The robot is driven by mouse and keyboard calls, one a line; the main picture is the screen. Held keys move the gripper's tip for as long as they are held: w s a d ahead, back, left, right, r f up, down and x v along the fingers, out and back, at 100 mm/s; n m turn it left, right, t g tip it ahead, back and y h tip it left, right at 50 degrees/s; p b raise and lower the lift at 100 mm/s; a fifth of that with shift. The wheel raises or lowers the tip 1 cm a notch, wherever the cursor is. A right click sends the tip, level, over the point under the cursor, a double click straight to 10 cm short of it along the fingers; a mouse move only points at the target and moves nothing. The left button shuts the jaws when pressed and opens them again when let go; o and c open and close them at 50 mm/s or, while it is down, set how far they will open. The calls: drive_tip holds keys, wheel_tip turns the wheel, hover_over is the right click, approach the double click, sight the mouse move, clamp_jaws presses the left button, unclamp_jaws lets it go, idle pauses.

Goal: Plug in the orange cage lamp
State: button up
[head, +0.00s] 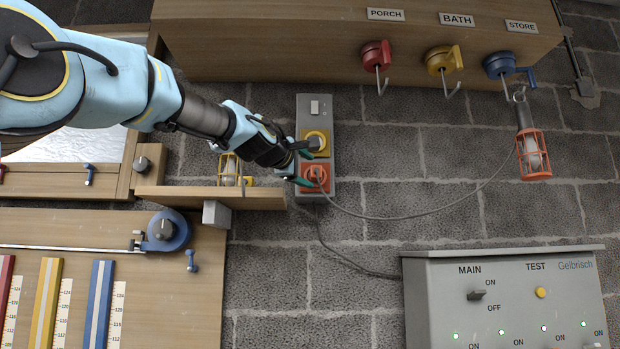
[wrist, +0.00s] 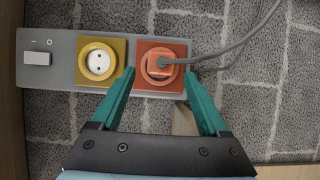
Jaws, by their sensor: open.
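The orange cage lamp (head: 533,153) hangs from the hook under the blue reel at the right of the head view. Its grey cable sags left to the wall strip. The orange plug (wrist: 160,66) sits in the orange socket (wrist: 143,84), the cable leaving its face. It looks seated, though its depth is hard to judge. My gripper (wrist: 160,74) is open, with green fingertips on either side of the plug, apparently not gripping it. In the head view my gripper (head: 306,163) is at the strip and partly hides both sockets.
The yellow socket (wrist: 98,62) beside it is empty; a rocker switch (wrist: 37,58) is at the strip's end. A yellow cage lamp (head: 229,168) stands on the wooden shelf (head: 200,197) close under my arm. A grey panel (head: 510,305) with MAIN switch is lower right.

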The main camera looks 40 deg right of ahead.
drive_tip(key=b+v, duration=0.5)
drive_tip(key=v, duration=0.3)
drive_tip(key=shift+a+b, duration=0.25)
drive_tip(key=shift+b, duration=0.1)
drive_tip(key=shift+s, duration=0.2)
